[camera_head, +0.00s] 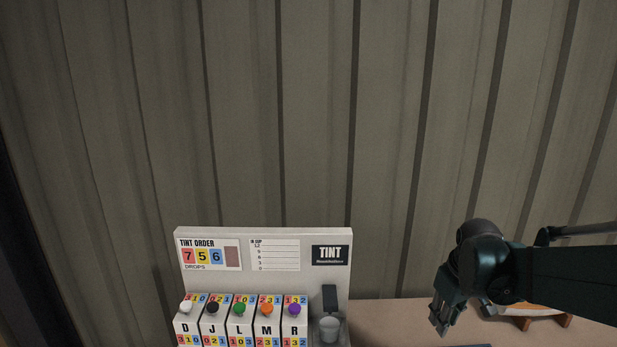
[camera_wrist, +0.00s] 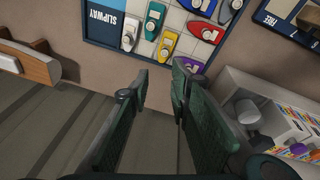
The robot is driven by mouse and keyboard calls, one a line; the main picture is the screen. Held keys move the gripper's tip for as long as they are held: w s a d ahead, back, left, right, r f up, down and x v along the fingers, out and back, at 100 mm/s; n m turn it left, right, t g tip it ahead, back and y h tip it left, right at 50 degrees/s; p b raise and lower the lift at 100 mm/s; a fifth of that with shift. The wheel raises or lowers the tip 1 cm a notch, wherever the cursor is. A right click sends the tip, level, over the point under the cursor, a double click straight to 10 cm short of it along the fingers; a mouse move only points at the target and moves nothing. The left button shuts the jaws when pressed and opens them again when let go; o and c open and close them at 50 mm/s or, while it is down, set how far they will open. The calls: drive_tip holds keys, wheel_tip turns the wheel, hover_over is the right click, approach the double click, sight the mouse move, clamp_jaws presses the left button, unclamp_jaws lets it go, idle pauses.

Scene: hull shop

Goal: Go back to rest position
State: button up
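My gripper (camera_head: 440,316) hangs at the right of the head view, above the bench and to the right of the tint dispenser. In the wrist view my gripper (camera_wrist: 158,75) shows two dark green fingers with a clear gap between them. It is open and nothing is between the fingers. My dark arm reaches in from the right edge of the head view.
The tint dispenser (camera_head: 215,270) has several coloured knobs and a cup (camera_head: 329,327). The slipway board (camera_wrist: 112,50) holds several small boats. A wooden-ended object (camera_wrist: 38,66) lies at the left in the wrist view. A corrugated wall (camera_head: 310,120) stands behind.

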drive_tip(key=s+a+r+m+t, duration=0.1)
drive_tip(key=s+a+r+t, duration=0.1)
drive_tip(key=s+a, duration=0.5)
drive_tip(key=s+a+r+m+t, duration=0.2)
drive_tip(key=s+a+r, duration=0.1)
drive_tip(key=s+a, duration=0.4)
drive_tip(key=shift+s+t+y+b, duration=0.3)
drive_tip(key=shift+s, duration=1.55)
